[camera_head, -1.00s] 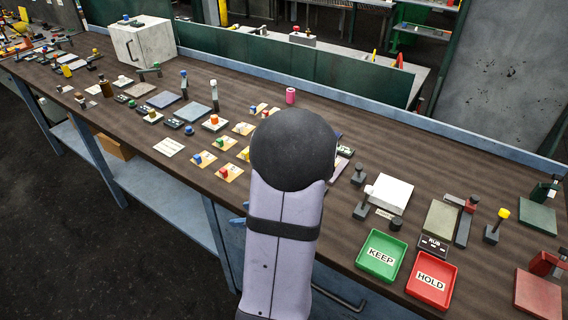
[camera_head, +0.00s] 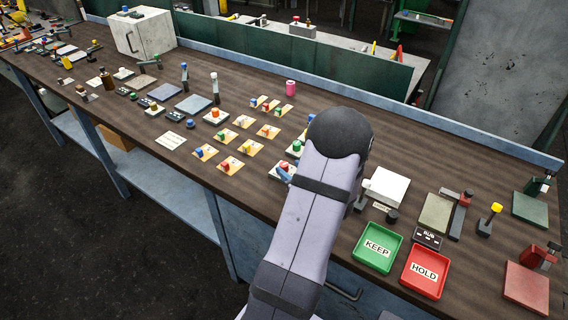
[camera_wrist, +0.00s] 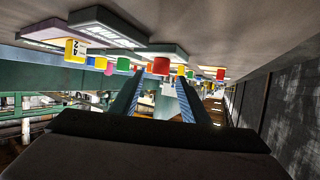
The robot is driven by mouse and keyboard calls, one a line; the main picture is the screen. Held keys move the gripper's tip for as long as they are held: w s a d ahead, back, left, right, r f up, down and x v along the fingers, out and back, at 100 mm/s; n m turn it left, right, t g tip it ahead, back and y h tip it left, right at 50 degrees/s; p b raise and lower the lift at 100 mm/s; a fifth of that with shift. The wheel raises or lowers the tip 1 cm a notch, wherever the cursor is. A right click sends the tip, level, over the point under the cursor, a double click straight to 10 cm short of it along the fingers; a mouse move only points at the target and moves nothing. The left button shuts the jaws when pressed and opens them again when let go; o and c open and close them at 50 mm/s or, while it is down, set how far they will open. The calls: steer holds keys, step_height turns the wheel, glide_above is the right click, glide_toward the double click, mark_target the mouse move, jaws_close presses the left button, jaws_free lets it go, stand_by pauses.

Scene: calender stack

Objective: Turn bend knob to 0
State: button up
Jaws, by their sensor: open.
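Several small coloured knobs on yellow plates (camera_head: 243,122) stand in rows on the bench, left of my arm. A red knob on a plate (camera_head: 229,164) is nearest the front edge. I cannot read which one is the bend knob. My gripper is mostly hidden behind my arm in the head view; a bluish part shows beside the arm near the closest knobs. In the wrist view my gripper (camera_wrist: 156,95) is open and empty, its two fingers apart. That view looks upside down. A red knob (camera_wrist: 161,66) and a yellow knob with numerals (camera_wrist: 75,50) show beyond the fingers.
A green KEEP tray (camera_head: 378,248) and a red HOLD tray (camera_head: 424,272) sit at the front right. A white block (camera_head: 387,186) stands right of my arm. Bare bench (camera_head: 440,150) lies along the back right.

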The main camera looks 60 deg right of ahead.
mark_target(284, 164)
steer(key=shift+p+x, duration=0.5)
steer(key=shift+x, duration=2.15)
jaws_close()
